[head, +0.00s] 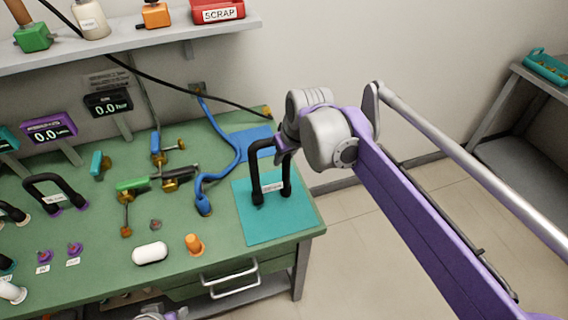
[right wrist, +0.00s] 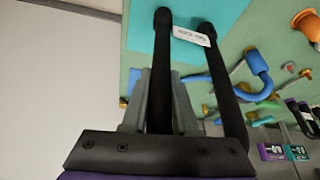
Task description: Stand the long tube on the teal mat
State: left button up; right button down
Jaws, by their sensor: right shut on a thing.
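The long tube (head: 254,172) is a black upside-down U with a white label across its legs. It is upright over the teal mat (head: 308,218), its two leg ends at or just above the mat; I cannot tell if they touch. My right gripper (head: 281,145) is shut on the tube near its bend, at the right leg. In the right wrist view the grey fingers (right wrist: 172,90) close around one leg of the tube (right wrist: 228,95), and the leg ends point at the teal mat (right wrist: 185,50). My left gripper is not in view.
A blue hose (head: 233,160) curves left of the mat, with a blue pad (head: 252,142) behind. A shorter black tube (head: 55,188), a white capsule (head: 150,253) and an orange knob (head: 195,244) are on the green bench. The bench's right edge is close to the mat.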

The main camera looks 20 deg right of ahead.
jog(key=shift+f, duration=1)
jog(key=c, duration=0.7)
grip_release()
jog(key=shift+f, duration=0.15)
jog(key=p+v, duration=0.2)
jog(key=v, duration=1)
jog(key=s+f+m, duration=0.1)
jog(key=s+f, duration=0.5)
jog(key=f, duration=0.1)
jog(key=s+d+f, duration=0.1)
jog(key=s+f, duration=0.6)
jog(key=s+f+m+h, duration=0.1)
jog(key=s+f, duration=0.6)
jog(key=f, duration=0.1)
jog(key=shift+d+m+t, duration=0.3)
